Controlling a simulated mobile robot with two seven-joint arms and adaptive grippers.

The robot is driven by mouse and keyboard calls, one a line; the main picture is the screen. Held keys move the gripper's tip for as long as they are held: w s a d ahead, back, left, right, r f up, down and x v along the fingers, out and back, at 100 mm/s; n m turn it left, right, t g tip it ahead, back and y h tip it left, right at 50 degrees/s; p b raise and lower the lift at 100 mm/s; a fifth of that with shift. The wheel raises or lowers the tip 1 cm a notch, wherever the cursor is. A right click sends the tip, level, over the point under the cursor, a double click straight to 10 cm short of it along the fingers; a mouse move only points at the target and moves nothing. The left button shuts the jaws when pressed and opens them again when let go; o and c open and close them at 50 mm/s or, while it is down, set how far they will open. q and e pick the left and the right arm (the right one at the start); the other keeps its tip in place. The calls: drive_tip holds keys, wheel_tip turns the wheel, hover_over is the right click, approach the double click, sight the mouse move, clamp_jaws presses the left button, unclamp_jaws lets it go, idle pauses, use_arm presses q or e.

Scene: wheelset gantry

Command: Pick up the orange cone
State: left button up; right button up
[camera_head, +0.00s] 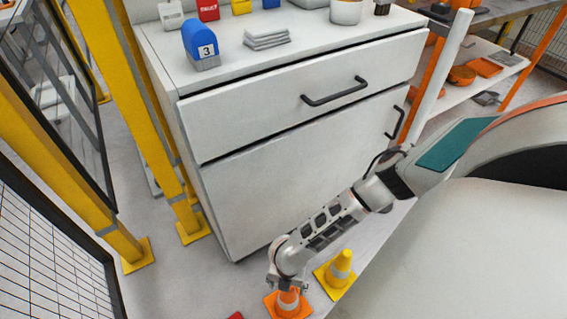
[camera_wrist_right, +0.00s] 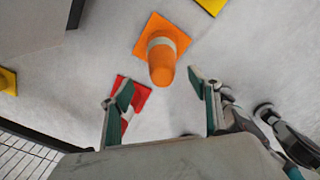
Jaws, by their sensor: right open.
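The orange cone (camera_head: 288,304) stands on the floor at the bottom of the head view, with a square base and a pale band. My right gripper (camera_head: 287,282) is just above its top in that view and hides part of it. In the right wrist view the orange cone (camera_wrist_right: 162,62) is at the upper middle, its tip pointing toward me. The right gripper (camera_wrist_right: 158,88) is open and empty there, its teal fingertips apart on either side, short of the cone. My left gripper is not in view.
A yellow cone (camera_head: 341,268) stands close to the right. A red cone (camera_wrist_right: 138,96) is partly hidden behind a finger. A white cabinet (camera_head: 300,165) stands behind, with a blue block marked 3 (camera_head: 201,42) on top. Yellow posts (camera_head: 150,95) and mesh fencing (camera_head: 50,260) are left.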

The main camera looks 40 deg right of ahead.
sight(288, 297)
drive_tip(key=shift+s+d+f, duration=0.1)
drive_tip(key=shift+d+f, duration=0.1)
drive_tip(key=shift+f, duration=0.35)
drive_tip(key=f+b, duration=0.1)
drive_tip(key=f, duration=0.1)
drive_tip(key=f+b, duration=0.1)
drive_tip(key=f, duration=0.1)
drive_tip(key=f+b, duration=0.1)
drive_tip(key=f, duration=0.1)
drive_tip(key=shift+s+d+f+b, duration=0.15)
drive_tip(key=shift+s+f+b, duration=0.15)
drive_tip(key=shift+f+b, duration=0.05)
drive_tip(key=shift+w, duration=0.4)
clamp_jaws()
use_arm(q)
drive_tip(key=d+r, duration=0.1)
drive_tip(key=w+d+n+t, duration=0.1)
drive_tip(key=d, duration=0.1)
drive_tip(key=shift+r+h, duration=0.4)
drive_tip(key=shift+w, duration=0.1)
use_arm(e)
drive_tip(key=shift+r, duration=0.1)
